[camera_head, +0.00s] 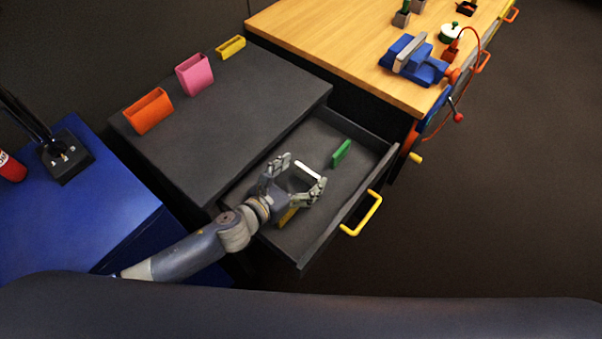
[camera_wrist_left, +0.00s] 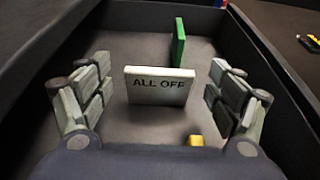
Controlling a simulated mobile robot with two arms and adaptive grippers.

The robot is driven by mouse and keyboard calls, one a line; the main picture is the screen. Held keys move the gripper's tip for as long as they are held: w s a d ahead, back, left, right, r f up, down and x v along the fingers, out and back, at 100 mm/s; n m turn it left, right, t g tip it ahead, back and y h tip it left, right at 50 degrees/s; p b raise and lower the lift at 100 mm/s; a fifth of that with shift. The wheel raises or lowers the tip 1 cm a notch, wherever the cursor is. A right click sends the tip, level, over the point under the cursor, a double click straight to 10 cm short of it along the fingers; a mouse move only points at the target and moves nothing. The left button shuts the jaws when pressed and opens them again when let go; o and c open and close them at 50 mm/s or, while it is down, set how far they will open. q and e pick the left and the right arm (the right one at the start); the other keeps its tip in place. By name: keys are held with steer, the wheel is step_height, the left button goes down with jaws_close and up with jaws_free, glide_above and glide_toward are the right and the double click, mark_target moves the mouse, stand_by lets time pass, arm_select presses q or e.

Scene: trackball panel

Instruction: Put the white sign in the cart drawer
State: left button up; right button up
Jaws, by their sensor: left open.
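The cart drawer (camera_head: 322,241) is pulled open, with a yellow handle (camera_head: 362,214). The white sign (camera_head: 307,171) is inside the drawer area, between the fingers of my left gripper (camera_head: 296,177). In the left wrist view the white sign (camera_wrist_left: 160,86) reads "ALL OFF" and looks upright, with clear space on both sides to the open fingers (camera_wrist_left: 160,92). I cannot tell surely whether its lower edge touches the drawer floor. My left gripper is open, over the drawer. My right gripper is not in view.
A green block (camera_head: 341,153) stands in the drawer beyond the sign. A yellow block (camera_head: 287,217) lies partly under my gripper. Orange (camera_head: 148,111), pink (camera_head: 195,75) and yellow (camera_head: 231,47) holders stand on the cart top. A wooden bench (camera_head: 330,40) with a blue vise (camera_head: 414,62) is behind.

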arm_select(q)
steer(key=shift+r, duration=0.1)
steer(key=shift+s+a+r, duration=0.1)
steer(key=v, duration=1)
steer(key=shift+s+a+b, duration=0.2)
steer(key=shift+s+b, duration=0.1)
steer(key=shift+b, duration=0.05)
steer(key=shift+s+a+r, duration=0.3)
steer(key=shift+s, duration=0.05)
